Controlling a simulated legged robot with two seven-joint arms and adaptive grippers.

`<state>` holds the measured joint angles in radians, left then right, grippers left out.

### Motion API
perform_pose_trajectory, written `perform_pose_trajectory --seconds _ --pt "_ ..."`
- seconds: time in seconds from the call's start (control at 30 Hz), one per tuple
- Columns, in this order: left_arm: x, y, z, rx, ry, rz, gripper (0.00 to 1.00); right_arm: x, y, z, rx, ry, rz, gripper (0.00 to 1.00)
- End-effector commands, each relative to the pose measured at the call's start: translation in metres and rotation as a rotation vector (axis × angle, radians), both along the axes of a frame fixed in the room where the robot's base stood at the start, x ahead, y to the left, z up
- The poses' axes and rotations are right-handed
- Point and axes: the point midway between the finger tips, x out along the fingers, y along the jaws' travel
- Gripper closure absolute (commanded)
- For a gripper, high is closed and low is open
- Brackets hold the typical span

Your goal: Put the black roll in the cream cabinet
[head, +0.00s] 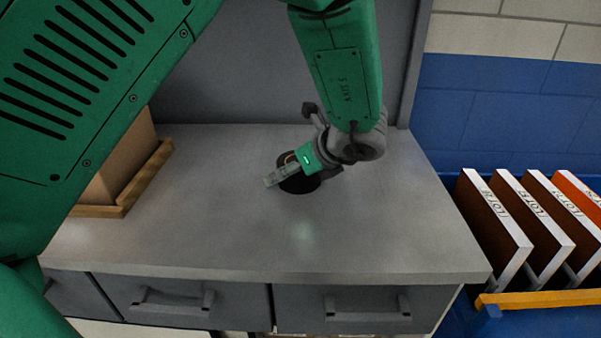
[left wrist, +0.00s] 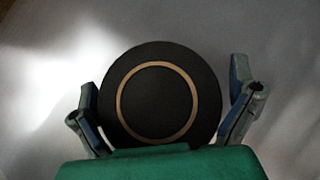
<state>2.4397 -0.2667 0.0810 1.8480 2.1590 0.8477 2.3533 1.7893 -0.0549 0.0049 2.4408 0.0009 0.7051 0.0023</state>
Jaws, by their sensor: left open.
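The black roll (head: 299,187) stands on the grey worktop near its middle, partly covered by my left gripper (head: 292,171). In the left wrist view the black roll (left wrist: 160,55) shows its round top with a tan ring. My left gripper (left wrist: 165,108) is open, with one finger on each side of the roll. The left finger looks very close to the roll, and a gap shows at the right finger; contact cannot be told. Pale cream strips (head: 88,328) show below the grey drawers; whether they belong to the cream cabinet cannot be told. My right gripper is out of view.
A cardboard box in a wooden tray (head: 150,175) is at the left. Several labelled panels (head: 497,225) stand in a blue rack at the right. The worktop around the roll is clear.

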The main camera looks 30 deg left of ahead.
Motion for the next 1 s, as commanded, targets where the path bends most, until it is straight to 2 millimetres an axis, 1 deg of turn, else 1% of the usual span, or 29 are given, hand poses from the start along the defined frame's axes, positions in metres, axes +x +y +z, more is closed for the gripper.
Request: perform_pose_trajectory --seconds 0.17,0.2,0.3,0.57,0.6,0.77,0.87,0.97,1.0 --pt "0.000 0.001 0.000 -0.001 0.000 0.001 0.00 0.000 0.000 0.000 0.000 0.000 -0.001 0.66" --pt "0.000 0.002 0.000 -0.001 0.000 0.001 0.14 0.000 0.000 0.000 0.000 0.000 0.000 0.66" --pt "0.000 0.003 0.000 -0.003 0.000 0.001 0.45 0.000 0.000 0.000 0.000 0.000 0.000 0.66" --pt "0.000 0.001 0.000 -0.001 0.001 0.001 0.48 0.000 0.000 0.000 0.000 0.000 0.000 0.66" --pt "0.000 0.001 0.000 -0.001 0.001 0.001 0.53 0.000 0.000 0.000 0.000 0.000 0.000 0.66" --pt "0.000 0.001 0.000 -0.002 0.000 0.000 0.53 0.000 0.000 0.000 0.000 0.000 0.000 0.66" --pt "0.000 0.001 0.008 -0.002 -0.002 0.001 0.53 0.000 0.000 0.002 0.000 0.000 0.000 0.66" --pt "0.000 0.001 0.024 -0.004 -0.004 0.002 0.53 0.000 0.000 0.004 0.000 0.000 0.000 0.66" --pt "0.000 0.001 0.033 -0.003 -0.005 0.001 0.53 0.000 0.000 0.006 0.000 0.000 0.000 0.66"
